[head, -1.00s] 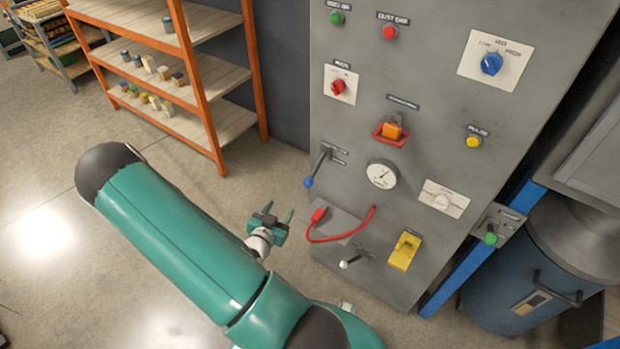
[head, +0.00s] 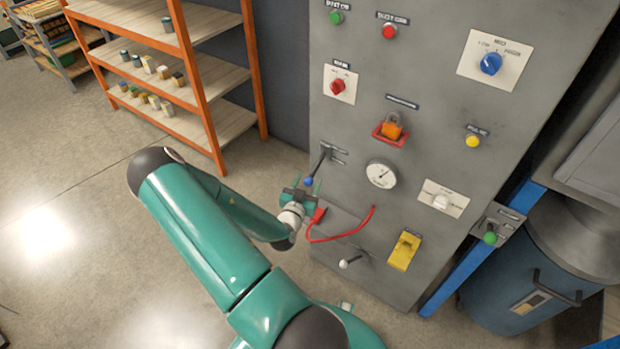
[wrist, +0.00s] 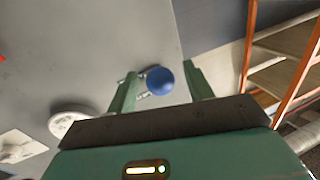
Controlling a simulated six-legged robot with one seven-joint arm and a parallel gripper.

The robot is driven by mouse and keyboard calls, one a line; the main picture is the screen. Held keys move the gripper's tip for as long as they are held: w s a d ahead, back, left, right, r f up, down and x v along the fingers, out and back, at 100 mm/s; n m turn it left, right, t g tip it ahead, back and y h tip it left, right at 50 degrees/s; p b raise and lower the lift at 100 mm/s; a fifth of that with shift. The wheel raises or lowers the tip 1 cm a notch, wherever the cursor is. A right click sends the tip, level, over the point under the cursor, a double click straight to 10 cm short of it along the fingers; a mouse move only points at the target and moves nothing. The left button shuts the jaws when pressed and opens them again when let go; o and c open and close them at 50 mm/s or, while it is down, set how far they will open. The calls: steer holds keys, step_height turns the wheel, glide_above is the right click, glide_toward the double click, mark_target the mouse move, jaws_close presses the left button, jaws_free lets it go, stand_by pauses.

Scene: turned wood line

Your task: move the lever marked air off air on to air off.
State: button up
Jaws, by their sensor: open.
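A lever with a dark arm and a blue ball knob (head: 308,181) sits on the left side of the grey panel, its arm sloping down and left from two small label plates. The lettering is too small to read. My gripper (head: 307,185) is open at the knob. In the wrist view the blue knob (wrist: 160,81) appears between the two green fingers (wrist: 161,86), with space visible on both sides. Whether the knob is fully inside the jaws or just beyond the tips, I cannot tell.
A red cable (head: 340,238) loops just below my gripper. A lever with a white knob (head: 344,264) is lower down. A round gauge (head: 380,174) and an orange switch (head: 392,130) are to the right. Orange shelving (head: 205,90) stands at the left, with open floor before it.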

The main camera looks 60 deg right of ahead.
steer(key=shift+w+d, duration=0.15)
steer(key=shift+d, duration=1.1)
jaws_close()
